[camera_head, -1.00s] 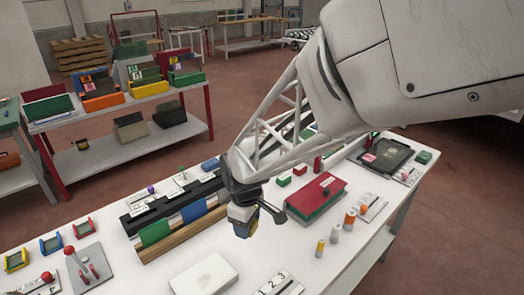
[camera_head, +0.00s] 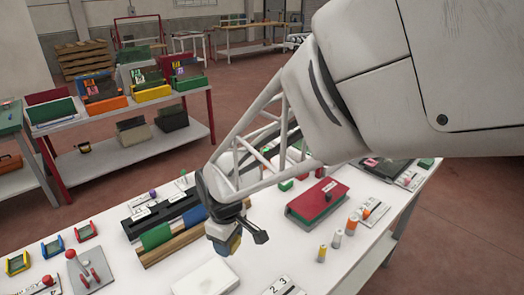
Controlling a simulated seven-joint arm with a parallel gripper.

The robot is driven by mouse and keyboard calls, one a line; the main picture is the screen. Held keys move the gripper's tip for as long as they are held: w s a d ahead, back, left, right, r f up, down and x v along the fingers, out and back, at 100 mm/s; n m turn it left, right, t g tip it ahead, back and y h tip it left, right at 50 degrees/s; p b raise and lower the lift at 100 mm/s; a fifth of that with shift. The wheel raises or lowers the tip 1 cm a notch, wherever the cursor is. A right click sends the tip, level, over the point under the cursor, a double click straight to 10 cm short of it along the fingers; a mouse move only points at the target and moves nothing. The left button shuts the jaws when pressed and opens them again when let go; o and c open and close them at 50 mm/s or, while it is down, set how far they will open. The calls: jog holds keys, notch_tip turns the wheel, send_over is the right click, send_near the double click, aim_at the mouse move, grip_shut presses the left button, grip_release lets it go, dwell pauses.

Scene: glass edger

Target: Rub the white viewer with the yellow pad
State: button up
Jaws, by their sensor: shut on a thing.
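The white viewer (camera_head: 204,279) is a pale, flat slab with rounded corners on the white table, near the bottom edge of the head view. My gripper (camera_head: 230,232) is shut on the yellow pad (camera_head: 233,244), a small block with yellow and blue-grey parts. The pad hangs below the fingers, just beyond the viewer's upper right edge in the picture. I cannot tell whether the pad touches the viewer. My gripper and arm hide part of the table behind them.
A rack with green and blue blocks (camera_head: 155,237) stands just left of my gripper. A red and green box (camera_head: 317,203) and several small bottles (camera_head: 337,238) are to the right. A red-handled lever device (camera_head: 85,270) is at the left. A numbered strip (camera_head: 283,287) lies right of the viewer.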

jog(key=s+a, duration=0.4)
jog(key=s, duration=0.1)
jog(key=shift+r, duration=0.3)
jog(key=shift+s, duration=0.1)
